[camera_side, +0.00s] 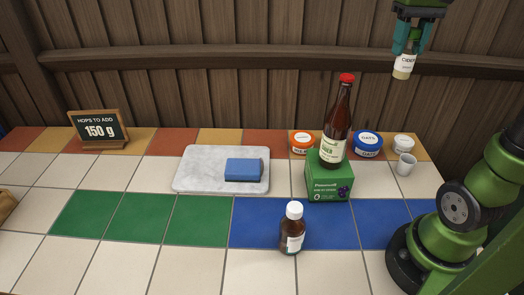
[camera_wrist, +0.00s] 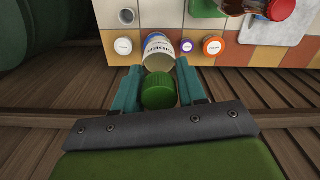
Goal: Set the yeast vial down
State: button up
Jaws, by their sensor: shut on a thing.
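My gripper (camera_side: 406,50) is shut on a small vial (camera_side: 403,67) with a pale label that begins "CIDE" and a cream-coloured end pointing down. I take it for the yeast vial. It hangs high in the air at the upper right of the side view, well above the tiled counter. In the wrist view the vial (camera_wrist: 160,49) sits between my teal fingers (camera_wrist: 158,76), its green cap toward the camera. The cap is hidden by the fingers in the side view. A brown bottle with a white cap (camera_side: 292,232) stands on the blue tiles.
Orange (camera_side: 302,143), blue (camera_side: 367,144) and white (camera_side: 404,145) lidded jars and a small cup (camera_side: 406,165) are nearby. A blue sponge (camera_side: 243,170) lies on a marble board (camera_side: 205,178). Green tiles (camera_side: 142,219) are clear.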

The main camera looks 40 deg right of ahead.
jog(key=r, duration=0.6)
jog(key=shift+w+a+r, duration=0.35)
jog(key=shift+w, duration=0.05)
jog(key=w+a+n, duration=0.3)
jog(key=w+a, duration=0.2)
jog(key=a, duration=0.5)
jog(key=w+a+n, duration=0.4)
jog(key=w+a, duration=0.1)
jog(key=a, duration=0.4)
jog(key=s+a+n, duration=0.3)
jog(key=s+a, duration=0.1)
jog(key=a, duration=1)
jog(key=s+a+n, duration=0.3)
jog(key=a+n, duration=0.1)
jog(key=a, duration=1)
notch_tip(320, 180, down, 30)
jog(key=shift+w+a+f, duration=1)
jog(key=shift+w+a, duration=0.7)
jog(key=shift+a, duration=0.3)
jog(key=shift+w+a+f, duration=0.95)
jog(key=shift+w+a, duration=0.8)
jog(key=shift+a, duration=0.3)
jog(key=shift+w+a+f, duration=1)
jog(key=shift+w+a, duration=0.7)
jog(key=shift+a, duration=0.3)
